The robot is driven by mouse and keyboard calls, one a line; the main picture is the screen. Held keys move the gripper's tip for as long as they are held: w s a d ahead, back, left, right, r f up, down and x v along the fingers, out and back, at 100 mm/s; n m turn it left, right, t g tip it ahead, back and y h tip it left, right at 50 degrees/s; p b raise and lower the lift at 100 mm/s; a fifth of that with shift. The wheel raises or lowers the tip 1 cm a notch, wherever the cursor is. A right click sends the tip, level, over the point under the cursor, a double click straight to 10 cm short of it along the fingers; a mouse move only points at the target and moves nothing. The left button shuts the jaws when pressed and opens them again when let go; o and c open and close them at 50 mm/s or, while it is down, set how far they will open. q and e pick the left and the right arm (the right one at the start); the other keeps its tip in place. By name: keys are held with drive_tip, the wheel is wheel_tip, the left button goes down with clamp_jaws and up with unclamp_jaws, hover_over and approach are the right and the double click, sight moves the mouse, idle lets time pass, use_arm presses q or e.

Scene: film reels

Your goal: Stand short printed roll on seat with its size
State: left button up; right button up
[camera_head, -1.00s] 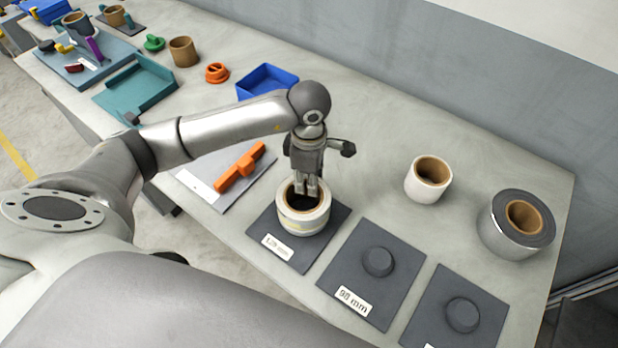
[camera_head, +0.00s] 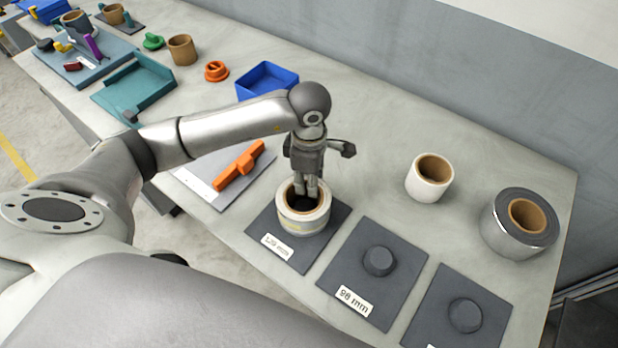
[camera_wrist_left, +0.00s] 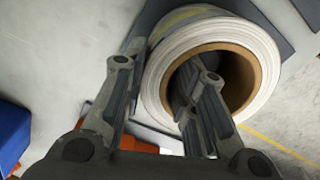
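A short pale roll (camera_head: 303,219) with a brown core and faint yellowish print stands upright on the left dark seat pad (camera_head: 262,223), whose label reads about 129 mm. My left gripper (camera_head: 306,190) points down at the roll from above. In the left wrist view, one finger is inside the core of the roll (camera_wrist_left: 157,88) and the other is beside its outer wall, so the wall lies between them. Whether they press on it is unclear. The roll hides the seat's peg. My right gripper is out of view.
Two empty seats, the 98 mm pad (camera_head: 345,277) and another (camera_head: 487,290), each have a raised peg. A white roll (camera_head: 428,187) and a large grey roll (camera_head: 500,232) stand to the right. An orange tool (camera_head: 240,166) and blue tray (camera_head: 267,82) lie behind left.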

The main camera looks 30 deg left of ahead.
use_arm(q)
drive_tip(key=shift+o, duration=0.7)
drive_tip(key=shift+r+p, duration=0.9)
drive_tip(key=shift+r, duration=0.7)
wheel_tip(320, 180, up, 8)
drive_tip(key=p, duration=0.4)
drive_tip(key=shift+f, duration=0.1)
